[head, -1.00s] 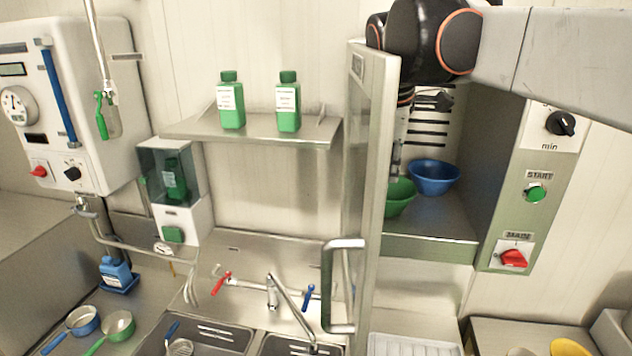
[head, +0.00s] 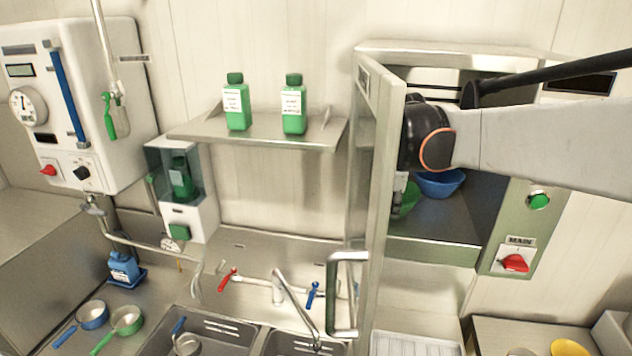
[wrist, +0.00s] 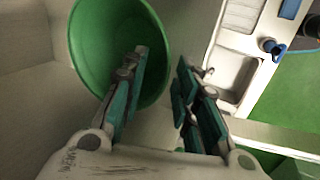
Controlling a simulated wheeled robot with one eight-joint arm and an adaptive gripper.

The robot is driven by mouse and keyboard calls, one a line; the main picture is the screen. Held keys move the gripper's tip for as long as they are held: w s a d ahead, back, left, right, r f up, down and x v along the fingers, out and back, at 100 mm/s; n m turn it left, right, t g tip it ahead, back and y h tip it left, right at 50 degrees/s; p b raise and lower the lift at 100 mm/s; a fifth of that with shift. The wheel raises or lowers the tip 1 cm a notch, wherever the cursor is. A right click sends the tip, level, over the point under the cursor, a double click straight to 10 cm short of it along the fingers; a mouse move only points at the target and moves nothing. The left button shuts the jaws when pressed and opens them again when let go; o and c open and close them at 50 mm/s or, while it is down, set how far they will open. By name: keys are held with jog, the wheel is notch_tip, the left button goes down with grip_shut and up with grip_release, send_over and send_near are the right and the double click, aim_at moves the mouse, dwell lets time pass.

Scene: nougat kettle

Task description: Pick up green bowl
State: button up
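The green bowl (head: 408,198) is inside the open steel cabinet, mostly hidden behind the door edge and my arm in the head view. In the wrist view the green bowl (wrist: 92,45) fills the upper left, its open inside facing the camera. My gripper (wrist: 160,62) is open. Its left finger overlaps the bowl's inside in the picture, and its right finger is outside the rim, so the right side of the rim shows between them. I cannot tell whether either finger touches the bowl. In the head view my arm hides the gripper.
A blue bowl (head: 440,184) stands right beside the green one in the cabinet. The open cabinet door (head: 378,170) with its handle (head: 335,295) stands close left of my arm. A control panel (head: 530,225) is on the right. A shelf (head: 255,132) with two green bottles is left.

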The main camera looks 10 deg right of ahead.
jog(key=shift+w+d+f, duration=0.1)
jog(key=shift+w+f, duration=0.15)
jog(key=shift+f, duration=0.4)
grip_shut()
